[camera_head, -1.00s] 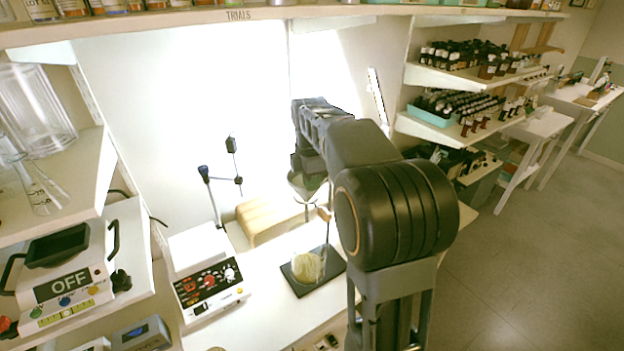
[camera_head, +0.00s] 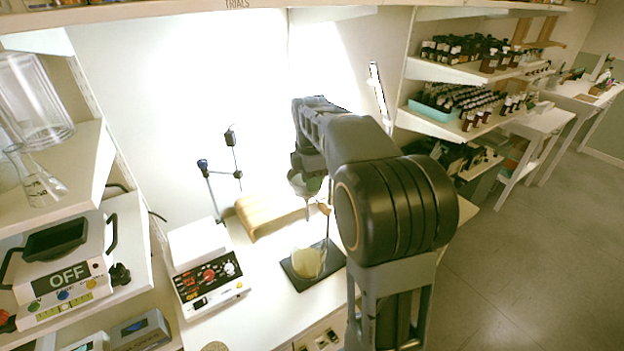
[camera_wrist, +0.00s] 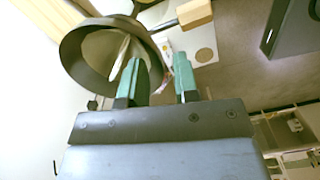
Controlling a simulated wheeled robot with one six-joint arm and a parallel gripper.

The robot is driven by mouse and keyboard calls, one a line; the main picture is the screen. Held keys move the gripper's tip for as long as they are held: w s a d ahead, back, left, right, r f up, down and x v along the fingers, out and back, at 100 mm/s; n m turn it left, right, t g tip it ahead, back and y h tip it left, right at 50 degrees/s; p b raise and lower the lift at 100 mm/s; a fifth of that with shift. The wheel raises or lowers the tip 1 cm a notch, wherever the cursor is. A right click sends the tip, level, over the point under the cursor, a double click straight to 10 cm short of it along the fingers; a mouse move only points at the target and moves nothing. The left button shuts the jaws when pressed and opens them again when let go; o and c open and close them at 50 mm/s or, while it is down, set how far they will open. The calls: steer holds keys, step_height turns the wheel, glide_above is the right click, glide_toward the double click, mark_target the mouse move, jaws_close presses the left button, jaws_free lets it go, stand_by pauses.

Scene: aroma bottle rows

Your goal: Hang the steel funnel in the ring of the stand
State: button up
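The steel funnel (camera_wrist: 88,72) fills the upper left of the wrist view, its wide mouth turned toward the camera. My gripper (camera_wrist: 160,65) has its green fingertips on either side of the funnel wall, one inside the mouth and one outside, and appears shut on it. In the head view the funnel (camera_head: 302,184) hangs below my wrist, above the stand's dark base (camera_head: 290,277). The stand's rod and a brown clamp (camera_head: 323,209) show close beside the funnel. The ring is not clear, so I cannot tell whether the funnel touches it.
A pale glass vessel (camera_head: 308,262) stands on the stand's base.

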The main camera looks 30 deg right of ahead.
steer(key=shift+o, duration=0.4)
steer(key=shift+r, duration=0.1)
steer(key=shift+r, duration=0.35)
step_height(320, 180, up, 13)
steer(key=shift+a, duration=0.15)
stand_by(0.4)
